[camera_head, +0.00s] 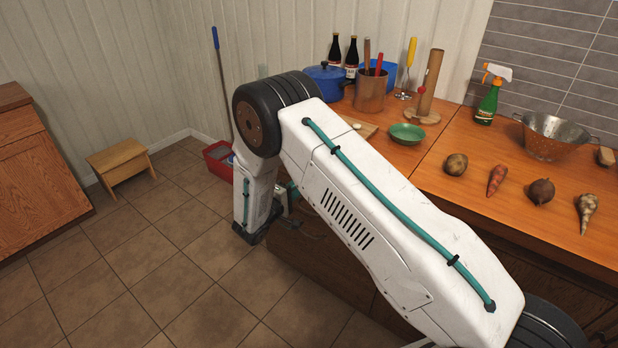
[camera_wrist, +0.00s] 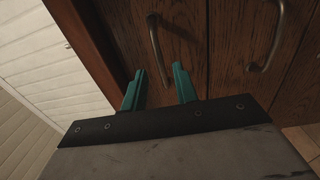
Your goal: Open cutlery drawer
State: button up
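Dark brown wooden fronts (camera_wrist: 228,50) under the counter fill much of the wrist view. One curved metal handle (camera_wrist: 158,48) is ahead of my gripper (camera_wrist: 159,70), roughly in line with the gap between its teal fingers. The fingers are apart with nothing between them, and a gap to the handle seems to remain. A second handle (camera_wrist: 267,38) is farther right. I cannot tell which front is the cutlery drawer; no drawer looks pulled out. In the head view my arm hides most of the gripper and part of the cabinet front (camera_head: 325,268).
The orange wooden counter (camera_head: 440,160) holds a blue pot (camera_head: 326,82), a green bowl (camera_head: 407,134), a colander (camera_head: 553,140) and several vegetables. The tiled floor (camera_head: 190,260) between is clear.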

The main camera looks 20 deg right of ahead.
jog(key=x, duration=0.5)
jog(key=shift+w+d, duration=0.25)
jog(key=shift+d, duration=0.1)
grip_shut()
